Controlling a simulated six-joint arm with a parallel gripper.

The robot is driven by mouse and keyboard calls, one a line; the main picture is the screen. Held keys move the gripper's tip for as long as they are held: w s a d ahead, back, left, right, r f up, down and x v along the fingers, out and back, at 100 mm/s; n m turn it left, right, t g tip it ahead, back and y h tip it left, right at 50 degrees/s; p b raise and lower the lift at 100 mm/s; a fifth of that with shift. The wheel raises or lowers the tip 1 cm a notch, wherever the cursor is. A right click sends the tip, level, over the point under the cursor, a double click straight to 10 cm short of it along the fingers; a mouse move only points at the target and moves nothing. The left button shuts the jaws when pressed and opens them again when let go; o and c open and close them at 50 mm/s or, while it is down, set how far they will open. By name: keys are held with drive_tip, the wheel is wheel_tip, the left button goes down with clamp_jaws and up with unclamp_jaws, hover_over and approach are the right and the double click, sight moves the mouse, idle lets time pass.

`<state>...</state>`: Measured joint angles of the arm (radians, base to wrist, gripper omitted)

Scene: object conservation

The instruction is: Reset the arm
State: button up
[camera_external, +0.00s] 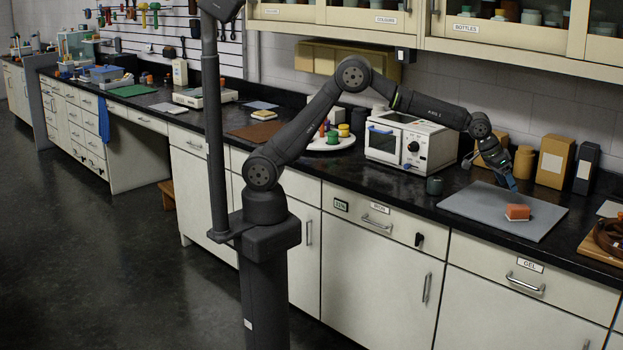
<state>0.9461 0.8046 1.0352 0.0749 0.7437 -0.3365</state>
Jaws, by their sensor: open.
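My gripper (511,184) is at the end of my arm, low over a grey mat (480,208) on the black counter. Its bluish fingertips are small in the view and are open. An orange-brown block (517,212) lies on the right part of the mat, just below and in front of my fingertips. A gap seems to show between the fingers and the block. My arm is stretched out to the right from its column, with the elbow raised above the counter.
A white toaster oven (411,142) stands left of the mat, under my forearm. Brown boxes (555,161) and a canister (524,162) stand behind. A brown coiled item (611,237) lies at right. Cabinets hang above.

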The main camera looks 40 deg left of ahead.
sight(517, 206)
drive_tip(key=shift+s+a+r, duration=0.25)
drive_tip(key=shift+a+r, duration=0.05)
drive_tip(key=shift+r, duration=0.25)
drive_tip(key=shift+f, duration=0.1)
drive_tip(key=x, duration=1.2)
drive_tip(key=shift+f, duration=0.15)
wheel_tip(517, 206, up, 3)
drive_tip(key=shift+f, duration=0.15)
drive_tip(key=shift+r, duration=0.4)
